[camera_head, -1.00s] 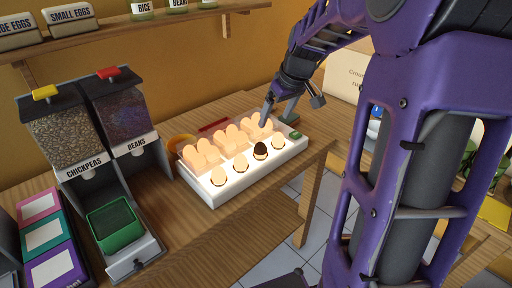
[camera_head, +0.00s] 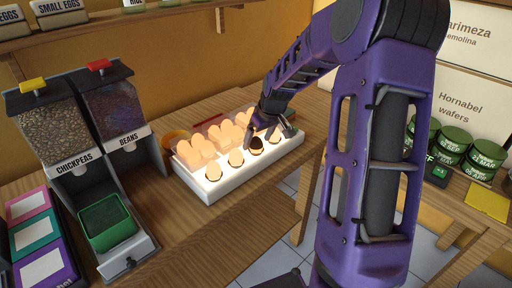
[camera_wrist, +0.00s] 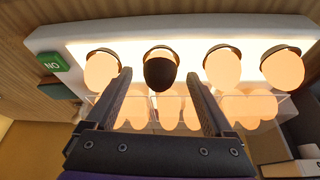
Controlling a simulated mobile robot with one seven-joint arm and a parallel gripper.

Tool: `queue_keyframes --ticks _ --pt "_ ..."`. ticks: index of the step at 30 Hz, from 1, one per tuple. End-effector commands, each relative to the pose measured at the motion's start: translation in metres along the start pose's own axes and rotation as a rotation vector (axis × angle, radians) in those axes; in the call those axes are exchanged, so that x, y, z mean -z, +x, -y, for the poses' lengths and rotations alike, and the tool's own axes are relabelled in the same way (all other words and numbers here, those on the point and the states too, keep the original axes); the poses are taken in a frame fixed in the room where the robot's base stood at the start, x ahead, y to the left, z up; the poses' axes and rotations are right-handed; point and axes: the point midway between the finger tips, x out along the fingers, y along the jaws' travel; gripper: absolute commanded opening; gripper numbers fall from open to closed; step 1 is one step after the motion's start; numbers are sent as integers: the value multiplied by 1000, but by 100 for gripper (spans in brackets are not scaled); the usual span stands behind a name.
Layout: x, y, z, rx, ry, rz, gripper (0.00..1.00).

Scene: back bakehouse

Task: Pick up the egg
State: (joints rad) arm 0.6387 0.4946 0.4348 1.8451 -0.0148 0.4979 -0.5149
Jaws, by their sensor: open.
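Several pale glowing eggs (camera_head: 214,173) stand in a row along the front of a white lit tray (camera_head: 215,192). One egg in that row is dark (camera_head: 256,146). In the wrist view the dark egg (camera_wrist: 160,72) lies ahead of my gripper, between the lines of its two fingers. A glowing egg (camera_wrist: 102,70) is to its left and another (camera_wrist: 223,66) to its right. My gripper (camera_wrist: 157,82) is open and empty. In the head view my gripper (camera_head: 262,133) is over the tray, close to the dark egg; whether it touches cannot be told.
More glowing eggs (camera_head: 195,152) sit in clear holders behind the row. A green "NO" label (camera_wrist: 51,63) is at the tray's end. Chickpea and bean dispensers (camera_head: 75,125) stand left on the wooden counter. Green tins (camera_head: 453,143) are at the right.

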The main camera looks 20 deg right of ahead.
Motion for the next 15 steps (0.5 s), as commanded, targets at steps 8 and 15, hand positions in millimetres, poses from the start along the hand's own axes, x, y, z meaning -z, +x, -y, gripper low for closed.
queue_keyframes --ticks 8,15 --pt "0 12 0 -2 0 0 87" --pt "0 11 0 -1 0 0 60"
